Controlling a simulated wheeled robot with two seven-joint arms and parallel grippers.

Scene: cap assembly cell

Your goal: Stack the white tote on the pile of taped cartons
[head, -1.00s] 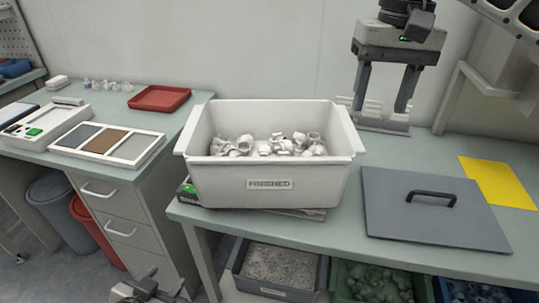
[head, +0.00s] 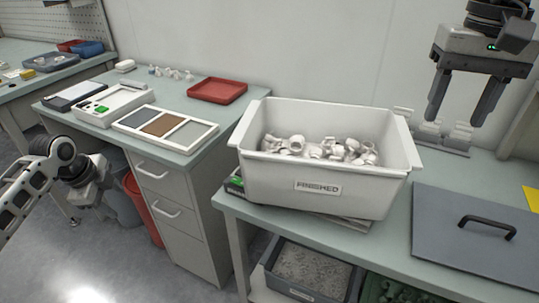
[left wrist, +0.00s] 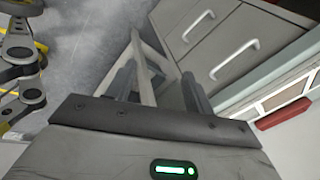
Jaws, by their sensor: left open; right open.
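The white tote (head: 268,185), labelled FINISHED, stands upright on the green bench, on top of a flat grey thing that is mostly hidden. White fittings (head: 320,150) fill its lower part. My right gripper (head: 460,118) hangs open and empty behind the tote's right end, fingers down, apart from it. My left gripper (head: 92,188) is at the left, well away from the tote, over the floor in front of the left bench. Its open fingers show in the left wrist view (left wrist: 157,85), with nothing between them. No taped cartons are in view.
A grey lid (head: 480,235) with a black handle lies right of the tote. Left of it are a red tray (head: 217,91), a sectioned tray (head: 190,133) and drawers (head: 165,190). Bins (head: 300,270) sit under the bench. The floor at the lower left is clear.

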